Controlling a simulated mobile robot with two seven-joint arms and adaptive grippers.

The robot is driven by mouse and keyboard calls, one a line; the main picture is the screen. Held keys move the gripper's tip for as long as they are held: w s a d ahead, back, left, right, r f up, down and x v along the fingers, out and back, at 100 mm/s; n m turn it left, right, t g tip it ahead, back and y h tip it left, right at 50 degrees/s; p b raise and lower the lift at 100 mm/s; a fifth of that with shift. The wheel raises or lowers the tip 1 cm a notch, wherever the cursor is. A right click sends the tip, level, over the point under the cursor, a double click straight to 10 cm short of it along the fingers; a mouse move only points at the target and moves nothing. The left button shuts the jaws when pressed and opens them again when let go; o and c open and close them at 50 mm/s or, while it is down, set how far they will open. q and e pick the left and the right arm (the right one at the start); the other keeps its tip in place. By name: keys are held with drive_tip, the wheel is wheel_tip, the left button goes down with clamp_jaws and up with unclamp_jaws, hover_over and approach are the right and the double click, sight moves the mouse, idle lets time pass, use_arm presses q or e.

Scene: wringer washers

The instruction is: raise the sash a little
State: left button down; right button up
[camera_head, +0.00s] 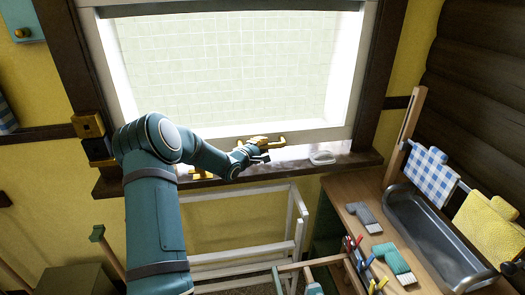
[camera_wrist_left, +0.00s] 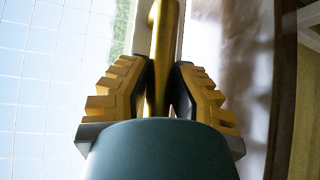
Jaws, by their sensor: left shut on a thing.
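The window sash (camera_head: 330,133) is a white frame around a large tiled-looking pane, above a dark brown sill (camera_head: 365,160). A brass handle (camera_head: 277,139) is on its bottom rail. My left gripper (camera_head: 262,148) is at this rail, reaching in from the left. In the left wrist view, its yellow ribbed fingers (camera_wrist_left: 160,85) are shut on the brass handle (camera_wrist_left: 164,40), which runs up between them. A bright strip shows between the rail and the sill; I cannot tell how wide any gap is. My right gripper is not in view.
A white dish (camera_head: 322,158) lies on the sill. A pale rack (camera_head: 245,262) stands below the window. At right, a wooden bench (camera_head: 352,198) holds brushes (camera_head: 392,258), coloured pegs (camera_head: 352,245) and a grey metal basin (camera_head: 430,235), with a checked cloth (camera_head: 431,172) hanging above.

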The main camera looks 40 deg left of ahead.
use_arm(q)
wheel_tip(320, 180, up, 12)
drive_tip(key=p, duration=0.6)
drive_tip(key=shift+w+f, duration=0.15)
drive_tip(key=shift+f, duration=0.05)
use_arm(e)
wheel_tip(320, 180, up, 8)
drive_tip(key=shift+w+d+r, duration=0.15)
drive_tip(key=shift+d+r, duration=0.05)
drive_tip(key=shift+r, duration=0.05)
use_arm(q)
drive_tip(key=c, duration=1.2)
unclamp_jaws()
drive_tip(key=shift+f, duration=0.1)
drive_tip(key=shift+o, duration=0.7)
drive_tip(key=shift+f, duration=0.2)
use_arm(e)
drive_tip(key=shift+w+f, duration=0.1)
use_arm(q)
drive_tip(key=s+d+r, duration=0.1)
drive_tip(key=s, duration=1)
drive_tip(key=shift+s+r, duration=0.3)
drive_tip(key=shift+s, duration=0.1)
drive_tip(key=shift+d+f, duration=0.1)
drive_tip(key=shift+d, duration=0.05)
